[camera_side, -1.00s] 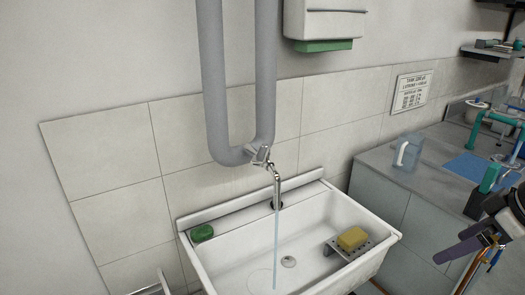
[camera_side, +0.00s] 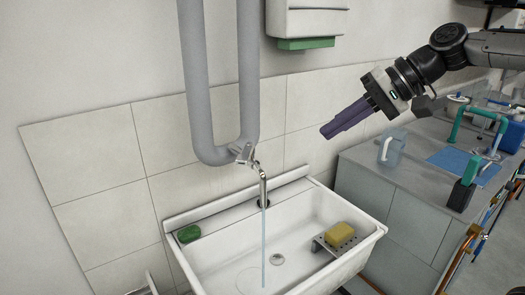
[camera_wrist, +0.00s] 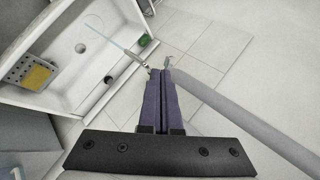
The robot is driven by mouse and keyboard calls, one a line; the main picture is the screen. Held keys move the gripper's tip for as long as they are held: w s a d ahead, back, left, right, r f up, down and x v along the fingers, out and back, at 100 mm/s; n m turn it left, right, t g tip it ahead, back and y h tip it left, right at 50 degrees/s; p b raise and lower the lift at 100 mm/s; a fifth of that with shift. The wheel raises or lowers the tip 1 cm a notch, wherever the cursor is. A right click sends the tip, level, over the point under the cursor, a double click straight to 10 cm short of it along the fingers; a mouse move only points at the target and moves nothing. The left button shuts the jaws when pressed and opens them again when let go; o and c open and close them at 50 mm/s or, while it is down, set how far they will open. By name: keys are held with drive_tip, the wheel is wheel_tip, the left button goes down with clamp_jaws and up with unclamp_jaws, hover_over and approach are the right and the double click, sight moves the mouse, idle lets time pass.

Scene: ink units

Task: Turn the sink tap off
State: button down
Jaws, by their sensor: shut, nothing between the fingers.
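The sink tap (camera_side: 263,182) is a thin metal spout at the back of the white sink, with a metal lever handle (camera_side: 243,153) on top by the grey pipe. A pale blue stream of water (camera_side: 263,240) runs from it into the basin. In the wrist view the tap (camera_wrist: 142,58) lies just beyond my fingertips, with the water stream (camera_wrist: 105,38) crossing the basin. My gripper (camera_side: 324,134) has purple fingers, shut and empty. It hangs in the air to the right of the tap and higher in the side view, apart from it, pointing down-left. It also shows in the wrist view (camera_wrist: 160,72).
The white sink (camera_side: 372,236) holds a yellow sponge (camera_side: 340,234) on a rack and green soap (camera_side: 189,234) on its rim. The thick grey pipe (camera_side: 191,80) loops close behind the tap. A counter (camera_side: 365,160) with a clear jug (camera_side: 391,148) stands at right.

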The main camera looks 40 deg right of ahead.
sight(246, 154)
drive_tip(key=w+d+f+m, duration=0.1)
drive_tip(key=w+d+f, duration=0.1)
drive_tip(key=w, duration=0.5)
drive_tip(key=shift+d+f+m, duration=0.25)
drive_tip(key=shift+f+m, duration=0.05)
drive_tip(key=shift+f, duration=0.3)
drive_tip(key=shift+w+a+f, duration=0.1)
drive_tip(key=w+a+r+x, duration=0.1)
drive_tip(key=r+x, duration=0.1)
drive_tip(key=x, duration=1)
drive_tip(key=shift+w+a+f, duration=0.2)
drive_tip(key=shift+a, duration=0.35)
